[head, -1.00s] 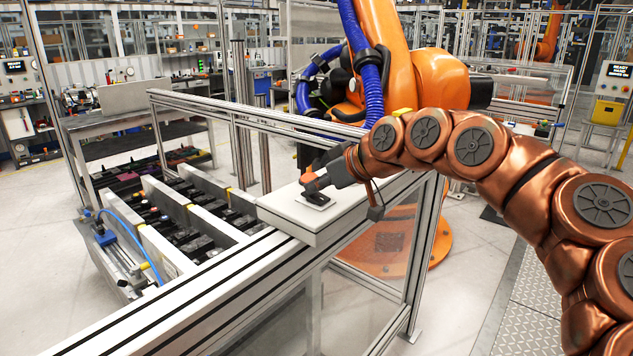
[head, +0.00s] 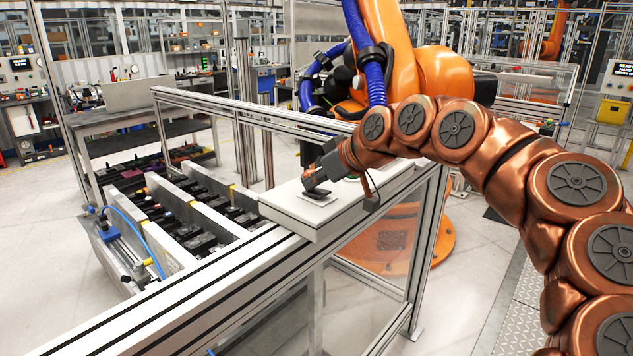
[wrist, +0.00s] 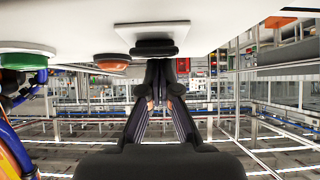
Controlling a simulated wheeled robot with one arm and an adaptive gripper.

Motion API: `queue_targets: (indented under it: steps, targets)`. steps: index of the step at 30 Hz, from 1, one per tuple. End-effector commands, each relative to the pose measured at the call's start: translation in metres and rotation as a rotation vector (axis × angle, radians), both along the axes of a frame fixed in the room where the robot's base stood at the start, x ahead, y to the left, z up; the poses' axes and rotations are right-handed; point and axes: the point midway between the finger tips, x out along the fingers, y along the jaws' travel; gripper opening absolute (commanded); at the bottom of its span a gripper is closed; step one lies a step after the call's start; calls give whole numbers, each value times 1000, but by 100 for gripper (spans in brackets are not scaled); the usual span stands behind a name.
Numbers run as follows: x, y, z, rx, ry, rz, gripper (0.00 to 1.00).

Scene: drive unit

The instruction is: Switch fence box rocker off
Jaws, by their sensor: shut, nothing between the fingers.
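The white fence box (head: 285,213) sits on top of the fence rail. Its dark rocker (head: 316,192) is on a pale square plate at the left part of the box. In the wrist view the rocker (wrist: 155,47) shows on its white plate (wrist: 178,31), beside a red-orange domed button or lamp (wrist: 112,62) and a green one (wrist: 23,61). My gripper (head: 318,184) is at the rocker. In the wrist view my gripper (wrist: 160,66) is shut and empty, its tips right at the rocker. I cannot tell whether they touch or which way the rocker is tilted.
The fence rail (head: 190,318) runs along the front, with a clear panel below it. Behind it to the left is a rack of grey dividers (head: 170,212) with a blue hose. A large orange robot (head: 420,75) stands behind the box.

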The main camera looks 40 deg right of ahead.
Motion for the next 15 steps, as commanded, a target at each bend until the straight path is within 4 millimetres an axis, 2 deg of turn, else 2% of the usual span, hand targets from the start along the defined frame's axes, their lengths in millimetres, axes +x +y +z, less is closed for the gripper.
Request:
queue_targets:
  steps: [15]
  targets:
    - [5, 1, 5, 1, -3, 0, 0]
